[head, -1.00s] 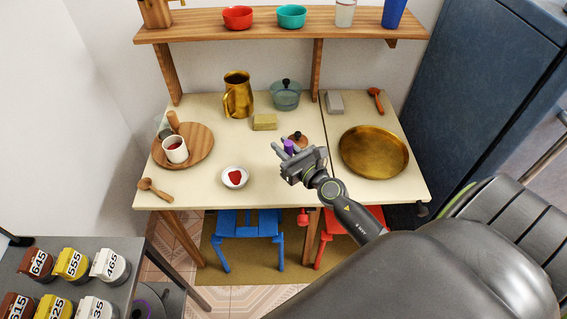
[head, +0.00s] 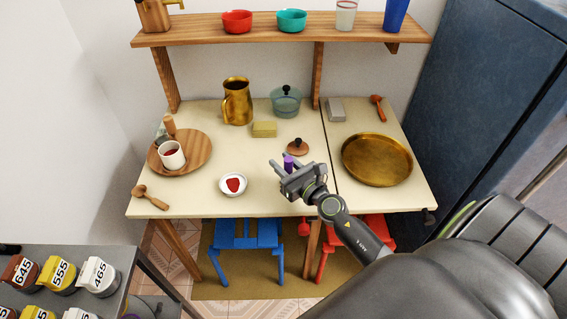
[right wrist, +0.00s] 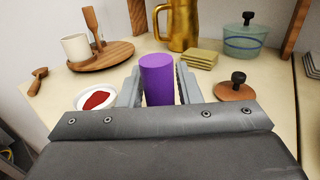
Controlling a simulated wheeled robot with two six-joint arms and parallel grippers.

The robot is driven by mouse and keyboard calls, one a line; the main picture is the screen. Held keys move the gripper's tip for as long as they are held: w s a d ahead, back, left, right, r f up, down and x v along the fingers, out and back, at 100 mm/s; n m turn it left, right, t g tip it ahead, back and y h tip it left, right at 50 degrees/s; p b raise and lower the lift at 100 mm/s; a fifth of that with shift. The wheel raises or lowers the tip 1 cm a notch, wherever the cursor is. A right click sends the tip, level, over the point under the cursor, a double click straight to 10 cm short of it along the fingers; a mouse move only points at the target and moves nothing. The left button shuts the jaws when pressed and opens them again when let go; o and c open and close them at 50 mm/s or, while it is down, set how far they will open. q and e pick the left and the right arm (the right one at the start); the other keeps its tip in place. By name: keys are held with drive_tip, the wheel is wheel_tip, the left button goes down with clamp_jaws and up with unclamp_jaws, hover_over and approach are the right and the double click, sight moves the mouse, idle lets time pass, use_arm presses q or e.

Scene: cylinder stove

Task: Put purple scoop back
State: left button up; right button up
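The purple scoop shows as an upright purple cylinder (head: 289,163) between the fingers of my right gripper (head: 286,164). In the right wrist view its purple cylinder (right wrist: 158,80) stands between the two grey fingers (right wrist: 158,88), and its lower part is hidden behind the gripper body. The right gripper appears shut on it, above the front middle of the table, to the right of a white bowl (head: 232,187) with red contents. I cannot see my left gripper.
The cream table (head: 210,205) holds a round wooden board (head: 200,158), a brass pitcher (head: 238,104), a glass pot (head: 286,106), a wooden lid (head: 298,149) and a brass tray (head: 376,161). Numbered jars (head: 97,277) stand on a grey rack at lower left. Blue and red stools stand below.

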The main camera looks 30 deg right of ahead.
drive_tip(key=shift+o, duration=1)
drive_tip(key=shift+r, duration=0.15)
drive_tip(key=s, duration=0.3)
drive_tip(key=s+b, duration=0.1)
drive_tip(key=s, duration=0.3)
drive_tip(key=s+b, duration=0.1)
drive_tip(key=s, duration=0.2)
drive_tip(key=shift+s+d, duration=0.35)
drive_tip(key=shift+d, duration=0.05)
drive_tip(key=shift+s+b, duration=0.4)
drive_tip(key=shift+s, duration=0.3)
drive_tip(key=shift+d+r, duration=0.1)
